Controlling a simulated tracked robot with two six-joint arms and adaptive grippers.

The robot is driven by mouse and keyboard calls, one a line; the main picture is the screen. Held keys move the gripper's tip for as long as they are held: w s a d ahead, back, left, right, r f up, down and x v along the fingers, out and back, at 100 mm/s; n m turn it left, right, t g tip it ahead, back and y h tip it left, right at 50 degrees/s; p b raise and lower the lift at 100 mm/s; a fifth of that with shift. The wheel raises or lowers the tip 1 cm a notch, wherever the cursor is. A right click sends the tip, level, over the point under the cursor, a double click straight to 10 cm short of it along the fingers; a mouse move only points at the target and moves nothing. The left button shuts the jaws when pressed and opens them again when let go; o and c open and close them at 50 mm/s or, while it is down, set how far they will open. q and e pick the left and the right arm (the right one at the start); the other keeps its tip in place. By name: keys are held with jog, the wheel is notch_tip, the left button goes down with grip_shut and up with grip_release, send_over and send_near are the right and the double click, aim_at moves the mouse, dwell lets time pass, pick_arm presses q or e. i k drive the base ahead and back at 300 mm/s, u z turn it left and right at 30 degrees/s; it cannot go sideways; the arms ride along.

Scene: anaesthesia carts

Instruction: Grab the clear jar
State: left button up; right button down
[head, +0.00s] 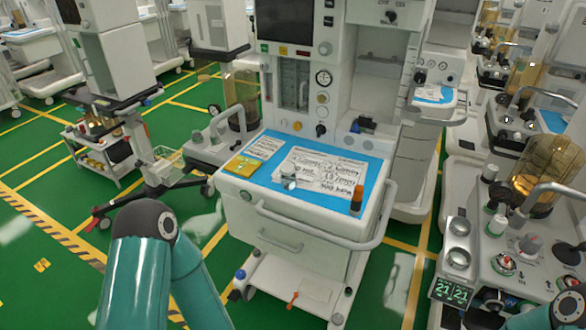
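A small clear jar (289,181), pale and glassy, appears to stand on the blue mat (262,180) on top of the middle anaesthesia cart, in front of printed paper sheets (318,172). It is small in the picture, so its lid and contents cannot be made out. My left arm comes in at the lower left, with its teal links bent in front of the floor; its gripper is out of the picture. Only a bit of my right arm shows at the bottom right corner, and I cannot see its gripper. Nothing visibly touches the jar.
An amber bottle with an orange top (357,200) stands at the mat's right. A yellow box (241,166) lies at its left. A white rail (330,242) runs along the cart's front. Another machine (500,245) stands close on the right. Green floor is open at left.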

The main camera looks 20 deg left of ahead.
aim_at(288, 173)
jog(key=u, duration=1.35)
jog(key=i, duration=0.1)
jog(key=z, duration=2.9)
jog(key=k, duration=0.95)
jog(key=u, duration=1)
jog(key=i, duration=1)
jog(key=u, duration=0.05)
